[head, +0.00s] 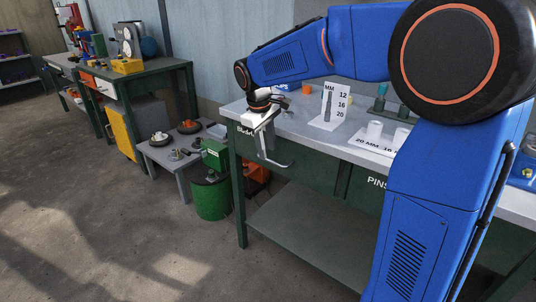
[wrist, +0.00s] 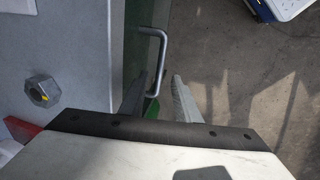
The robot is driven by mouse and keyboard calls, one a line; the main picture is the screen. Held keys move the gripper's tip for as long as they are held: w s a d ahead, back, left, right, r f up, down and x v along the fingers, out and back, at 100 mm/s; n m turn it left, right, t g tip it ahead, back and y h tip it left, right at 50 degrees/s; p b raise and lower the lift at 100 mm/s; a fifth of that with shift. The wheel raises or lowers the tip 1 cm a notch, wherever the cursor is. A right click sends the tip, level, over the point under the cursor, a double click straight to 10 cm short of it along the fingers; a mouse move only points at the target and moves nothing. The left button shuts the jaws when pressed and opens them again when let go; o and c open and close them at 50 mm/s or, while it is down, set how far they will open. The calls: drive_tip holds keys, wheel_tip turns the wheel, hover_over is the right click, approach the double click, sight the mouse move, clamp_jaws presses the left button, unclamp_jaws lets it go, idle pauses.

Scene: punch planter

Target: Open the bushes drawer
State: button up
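The bushes drawer (head: 247,143) is a dark green front under the left end of the grey workbench. Its label is mostly covered by my gripper (head: 262,123), with only the first letters showing. The drawer looks shut. Its grey bar handle (head: 277,163) sticks out from the front. In the wrist view the handle (wrist: 162,45) runs down between the two spread fingers of my gripper (wrist: 161,75). The fingers look apart, with gaps beside the bar. Whether either finger touches it I cannot tell.
The pins drawer (head: 376,183) is to the right, partly behind my arm. A size sign (head: 328,106) and white cylinders stand on the workbench. A hex nut (wrist: 41,92) lies on its top. A green bin (head: 211,198) and low grey table (head: 168,158) stand left; open floor lies in front.

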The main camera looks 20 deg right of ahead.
sight(269, 159)
drive_tip(key=shift+w+d+f, duration=0.1)
drive_tip(key=shift+d+f, duration=0.05)
drive_tip(key=shift+f, duration=0.65)
drive_tip(key=shift+w+d+f, duration=0.1)
drive_tip(key=shift+f, duration=0.7)
clamp_jaws()
drive_tip(key=s+a, duration=0.7)
drive_tip(key=a, duration=0.3)
drive_tip(key=s+a, duration=0.7)
drive_tip(key=a, duration=0.3)
drive_tip(key=shift+s, duration=0.25)
unclamp_jaws()
